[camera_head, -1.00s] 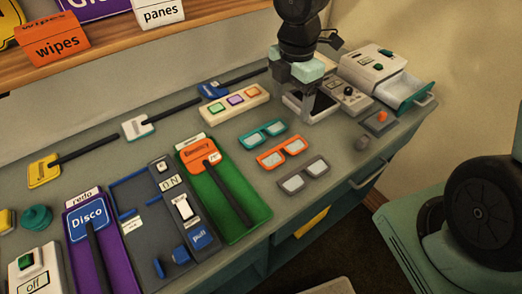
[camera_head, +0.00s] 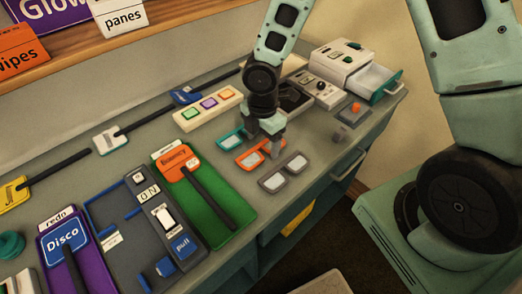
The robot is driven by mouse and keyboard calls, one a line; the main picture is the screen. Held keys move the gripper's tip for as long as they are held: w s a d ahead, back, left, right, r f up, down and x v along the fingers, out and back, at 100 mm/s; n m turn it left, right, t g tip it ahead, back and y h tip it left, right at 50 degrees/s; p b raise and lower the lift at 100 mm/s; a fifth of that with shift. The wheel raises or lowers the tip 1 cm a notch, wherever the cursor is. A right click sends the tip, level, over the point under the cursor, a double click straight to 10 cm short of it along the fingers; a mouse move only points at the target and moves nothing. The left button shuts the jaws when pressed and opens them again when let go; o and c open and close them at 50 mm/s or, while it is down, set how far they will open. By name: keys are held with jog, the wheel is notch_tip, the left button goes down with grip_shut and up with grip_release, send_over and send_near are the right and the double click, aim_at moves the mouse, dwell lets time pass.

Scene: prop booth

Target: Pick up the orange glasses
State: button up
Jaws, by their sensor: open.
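The orange glasses (camera_head: 250,159) lie on the grey counter, between the teal glasses (camera_head: 230,139) and the grey glasses (camera_head: 283,172). My gripper (camera_head: 263,146) points down over the orange glasses. Its fingers are open and hide the right part of the orange frame and part of the teal pair. One finger is at the right lens of the orange glasses. I cannot tell whether it touches the frame.
A green tray with an orange "Bouncy" sign (camera_head: 178,162) lies left of the glasses. A strip with coloured buttons (camera_head: 208,109) is behind. A white box with an open drawer (camera_head: 372,82) stands at the back right. A small orange-button block (camera_head: 355,112) is near the right edge.

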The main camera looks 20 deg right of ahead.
aim_at(262, 151)
jog(key=shift+f, duration=1.55)
jog(key=c, duration=1.1)
jog(key=shift+o, duration=0.2)
